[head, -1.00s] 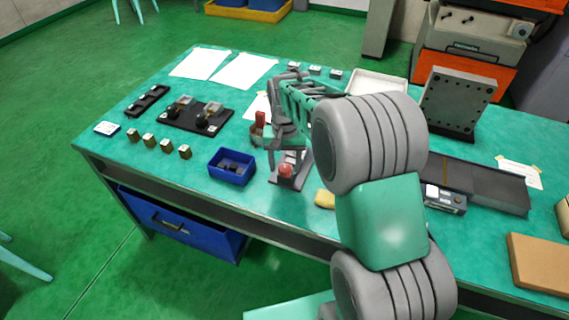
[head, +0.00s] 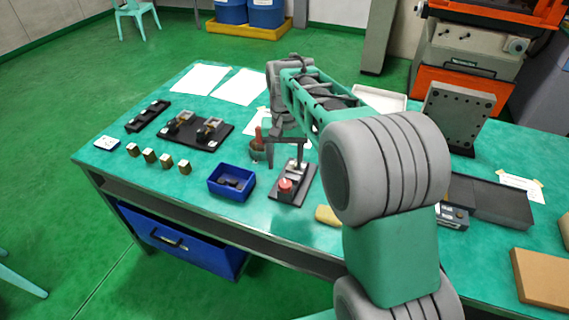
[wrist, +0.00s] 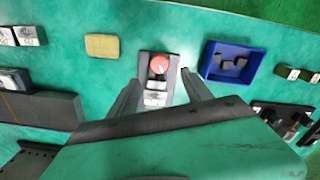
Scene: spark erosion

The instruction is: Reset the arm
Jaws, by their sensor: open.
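My arm reaches over the green-topped bench, and my gripper (head: 286,158) hangs above it with its jaws open and nothing between them. In the wrist view my gripper (wrist: 160,78) has its two fingers spread either side of a dark base with a red button (wrist: 158,65). In the head view the red button (head: 285,186) sits at the front end of that base, below and apart from the fingers. My upper arm hides part of the bench to the right.
A blue bin (head: 232,181) with dark pieces stands left of the button base. A yellow block (head: 327,215) lies to its right. Several small brass-coloured blocks (head: 150,155) and a black fixture (head: 197,131) are further left. An upright drilled plate (head: 456,115) stands at right.

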